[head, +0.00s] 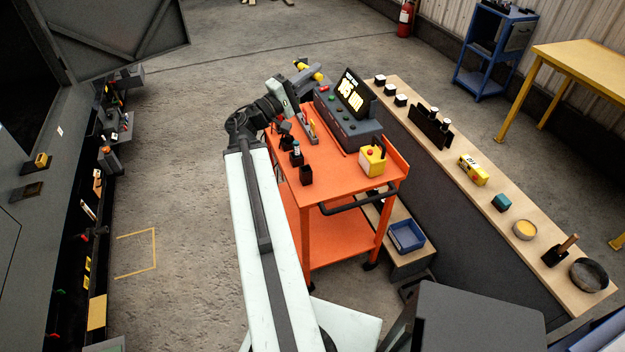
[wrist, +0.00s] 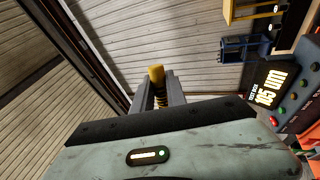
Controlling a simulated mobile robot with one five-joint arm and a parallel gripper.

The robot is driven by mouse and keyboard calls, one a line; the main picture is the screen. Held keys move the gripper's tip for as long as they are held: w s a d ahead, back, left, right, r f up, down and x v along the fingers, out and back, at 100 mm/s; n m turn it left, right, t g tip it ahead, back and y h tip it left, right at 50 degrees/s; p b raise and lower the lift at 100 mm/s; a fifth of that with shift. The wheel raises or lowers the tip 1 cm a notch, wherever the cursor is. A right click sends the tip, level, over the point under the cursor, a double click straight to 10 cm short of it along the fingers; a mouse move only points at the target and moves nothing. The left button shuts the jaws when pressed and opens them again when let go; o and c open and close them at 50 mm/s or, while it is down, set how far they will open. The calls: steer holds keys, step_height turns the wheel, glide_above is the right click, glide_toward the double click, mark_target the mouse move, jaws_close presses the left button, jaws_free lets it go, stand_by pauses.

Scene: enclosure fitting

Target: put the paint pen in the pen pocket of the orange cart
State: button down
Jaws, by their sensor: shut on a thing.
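My gripper (head: 309,69) is shut on a yellow cylinder, which I take to be the paint pen (head: 317,75), held above the far end of the orange cart (head: 330,174). In the wrist view the pen (wrist: 156,75) stands up between the two grey fingers (wrist: 160,95), its yellow end showing above a dark ribbed part. Its lower part is hidden by my gripper body. Several small black holders stand along the cart's left edge; the nearest (head: 306,175) looks empty, and the one behind it (head: 296,158) holds something pale-topped. I cannot tell which is the pen pocket.
A grey tester with a lit display (head: 352,92) and a yellow box with a red button (head: 373,160) stand on the cart. A long wooden bench (head: 440,147) with several items runs along the right. A dark cabinet (head: 40,220) stands left; open floor lies between.

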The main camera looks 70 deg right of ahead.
steer(key=w+d+f+n+y+b, duration=0.1)
steer(key=f+n+b, duration=0.5)
steer(key=f+b, duration=0.3)
steer(key=w+d+f+n+t+y+b, duration=0.1)
steer(key=w+f+n+b, duration=0.1)
steer(key=f+n+b, duration=0.4)
steer(key=w+d+f+n+t+b, duration=0.1)
steer(key=f+n+b, duration=0.5)
steer(key=f+b, duration=0.8)
step_height(320, 180, down, 8)
steer(key=shift+w+d+f+y, duration=0.1)
steer(key=shift+w+f+y, duration=0.1)
steer(key=shift+y, duration=0.2)
steer(key=shift+r, duration=0.25)
steer(key=shift+f, duration=0.1)
steer(key=c, duration=1.3)
jaws_free()
steer(key=shift+c, duration=0.2)
